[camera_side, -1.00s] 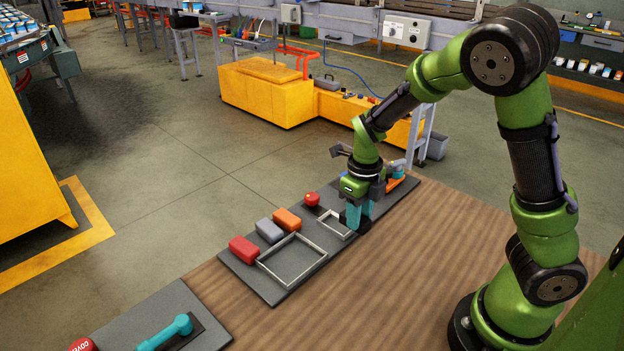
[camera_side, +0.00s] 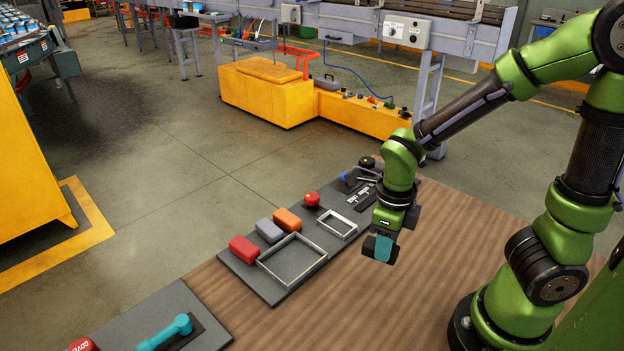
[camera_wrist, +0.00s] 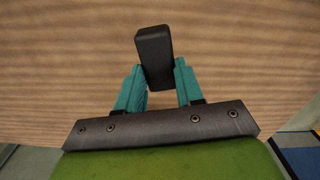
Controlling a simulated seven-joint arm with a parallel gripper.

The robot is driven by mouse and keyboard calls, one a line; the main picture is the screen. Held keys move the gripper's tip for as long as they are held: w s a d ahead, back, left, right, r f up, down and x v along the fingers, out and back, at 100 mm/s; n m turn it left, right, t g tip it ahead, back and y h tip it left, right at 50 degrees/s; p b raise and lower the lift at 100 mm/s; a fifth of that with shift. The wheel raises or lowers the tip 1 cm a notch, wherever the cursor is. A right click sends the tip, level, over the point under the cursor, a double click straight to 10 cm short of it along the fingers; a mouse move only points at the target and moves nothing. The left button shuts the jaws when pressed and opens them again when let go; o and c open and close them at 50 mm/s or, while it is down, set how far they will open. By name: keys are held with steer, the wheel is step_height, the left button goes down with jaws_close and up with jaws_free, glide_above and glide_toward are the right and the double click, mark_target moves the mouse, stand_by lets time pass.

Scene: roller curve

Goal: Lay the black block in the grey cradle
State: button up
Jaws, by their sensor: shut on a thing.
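My gripper (camera_side: 382,248) has teal fingers shut on the black block (camera_wrist: 154,50). In the wrist view the block stands out between the two fingertips (camera_wrist: 158,75), over wood grain. In the side view only dark ends of the block show beside the fingers, and it appears held above the table. Two light grey rectangular frames lie on the dark board to the left: a larger frame (camera_side: 307,271) and a smaller frame (camera_side: 331,230). Both look empty. I cannot tell which one is the grey cradle. My gripper is right of both and apart from them.
A red block (camera_side: 244,250), a grey block (camera_side: 269,230), an orange block (camera_side: 287,219) and a red knob (camera_side: 312,198) line the board's far side. A slotted black fixture (camera_side: 361,197) is behind my wrist. The wooden table (camera_side: 330,310) is clear in front.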

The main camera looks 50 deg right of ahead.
steer(key=a+n, duration=0.5)
steer(key=n, duration=0.1)
steer(key=w+a, duration=0.1)
steer(key=w, duration=0.4)
steer(key=w+a+f, duration=0.1)
steer(key=w+a, duration=0.1)
steer(key=w, duration=0.3)
steer(key=w+a, duration=0.1)
steer(key=w, duration=0.4)
steer(key=shift+w+a+f, duration=0.1)
steer(key=shift+a+f, duration=0.1)
steer(key=shift+a, duration=0.05)
steer(key=shift+w+f, duration=0.1)
steer(key=shift+f, duration=1.65)
steer(key=shift+f, duration=0.1)
steer(key=o, duration=1)
steer(key=shift+o, duration=0.2)
